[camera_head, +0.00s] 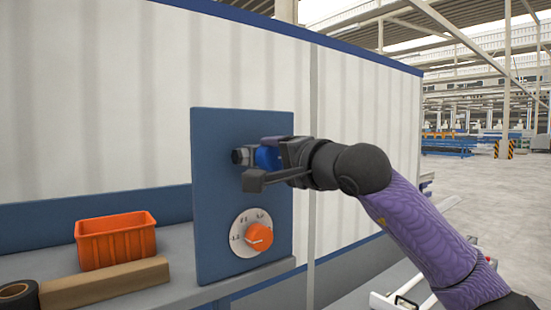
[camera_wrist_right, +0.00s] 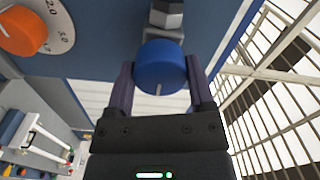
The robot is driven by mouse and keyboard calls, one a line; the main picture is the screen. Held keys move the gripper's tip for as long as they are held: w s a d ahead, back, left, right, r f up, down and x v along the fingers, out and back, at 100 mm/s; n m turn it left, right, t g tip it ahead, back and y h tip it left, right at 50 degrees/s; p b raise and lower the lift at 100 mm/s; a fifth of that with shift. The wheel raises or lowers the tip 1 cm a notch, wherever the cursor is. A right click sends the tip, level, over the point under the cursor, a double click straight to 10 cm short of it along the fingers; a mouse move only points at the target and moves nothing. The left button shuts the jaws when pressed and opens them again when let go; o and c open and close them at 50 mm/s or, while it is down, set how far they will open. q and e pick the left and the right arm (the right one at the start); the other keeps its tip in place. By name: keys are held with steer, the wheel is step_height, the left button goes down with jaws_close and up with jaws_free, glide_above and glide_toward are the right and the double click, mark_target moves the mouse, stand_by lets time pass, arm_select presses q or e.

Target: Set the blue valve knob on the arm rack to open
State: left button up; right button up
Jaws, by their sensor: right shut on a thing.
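The blue valve knob (camera_head: 268,158) sits on a grey metal fitting on the upper part of the blue panel (camera_head: 215,190). In the right wrist view the knob (camera_wrist_right: 160,66) lies between the two fingers, with a pale mark on its face pointing toward my palm. My right gripper (camera_head: 262,165) is shut on the knob, coming in from the right; it also shows in the right wrist view (camera_wrist_right: 160,85). In the head view my gripper hides part of the knob. My left gripper is not in view.
An orange dial (camera_head: 259,236) with a numbered scale is below the knob on the same panel. An orange bin (camera_head: 116,240), a brown block (camera_head: 105,284) and a dark roll (camera_head: 17,296) rest on the grey shelf at left. A white wall stands behind.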

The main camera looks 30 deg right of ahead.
steer(key=shift+f, duration=0.15)
steer(key=o, duration=1.2)
steer(key=shift+a, duration=0.1)
steer(key=shift+s+b, duration=0.35)
steer(key=s+b, duration=0.1)
steer(key=s, duration=0.2)
steer(key=s+b, duration=0.1)
steer(key=s, duration=0.2)
steer(key=s+b, duration=0.2)
steer(key=s, duration=0.1)
steer(key=shift+s+d, duration=0.15)
steer(key=shift+d, duration=0.25)
